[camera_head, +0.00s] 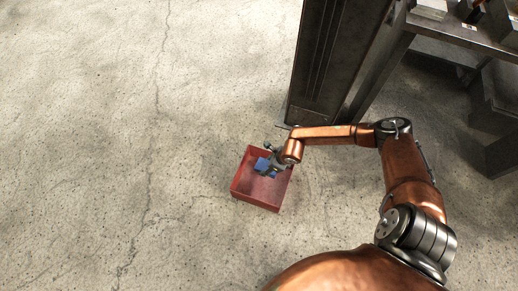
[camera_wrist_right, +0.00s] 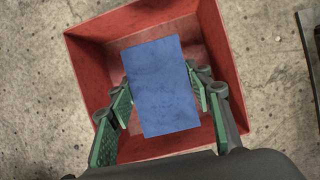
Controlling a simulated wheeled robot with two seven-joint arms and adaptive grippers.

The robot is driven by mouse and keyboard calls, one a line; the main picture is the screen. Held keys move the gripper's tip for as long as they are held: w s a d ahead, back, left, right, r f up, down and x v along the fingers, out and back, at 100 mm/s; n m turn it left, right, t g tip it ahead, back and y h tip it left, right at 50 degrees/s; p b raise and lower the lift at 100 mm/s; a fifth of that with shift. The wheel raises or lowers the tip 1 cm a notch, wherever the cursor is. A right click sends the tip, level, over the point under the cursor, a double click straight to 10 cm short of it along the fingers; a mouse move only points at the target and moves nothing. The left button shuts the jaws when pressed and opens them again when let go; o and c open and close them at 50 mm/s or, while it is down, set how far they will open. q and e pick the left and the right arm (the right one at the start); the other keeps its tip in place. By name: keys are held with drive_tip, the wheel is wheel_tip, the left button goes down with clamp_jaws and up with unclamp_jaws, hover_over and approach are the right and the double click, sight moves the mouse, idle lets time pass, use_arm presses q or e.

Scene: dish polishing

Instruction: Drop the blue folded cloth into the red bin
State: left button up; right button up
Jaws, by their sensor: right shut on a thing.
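The blue folded cloth (camera_wrist_right: 160,85) is between the fingers of my right gripper (camera_wrist_right: 165,100) in the right wrist view. The right gripper is shut on it. The red bin (camera_wrist_right: 88,75) lies below, open side up, and the cloth is seen against its inside. In the head view the red bin (camera_head: 258,200) stands on the floor, with the right gripper (camera_head: 266,169) and the blue cloth (camera_head: 263,165) over its opening. How far the cloth is above the bin floor I cannot tell. My left gripper is not in view.
A dark tall cabinet or post (camera_head: 325,60) stands just behind the bin. A dark metal table (camera_head: 460,35) with items on it is at the upper right. The concrete floor (camera_head: 90,130) to the left is clear.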

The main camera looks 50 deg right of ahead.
drive_tip(key=o, duration=1.2)
drive_tip(key=shift+o, duration=0.2)
drive_tip(key=shift+r, duration=0.1)
drive_tip(key=v, duration=1.2)
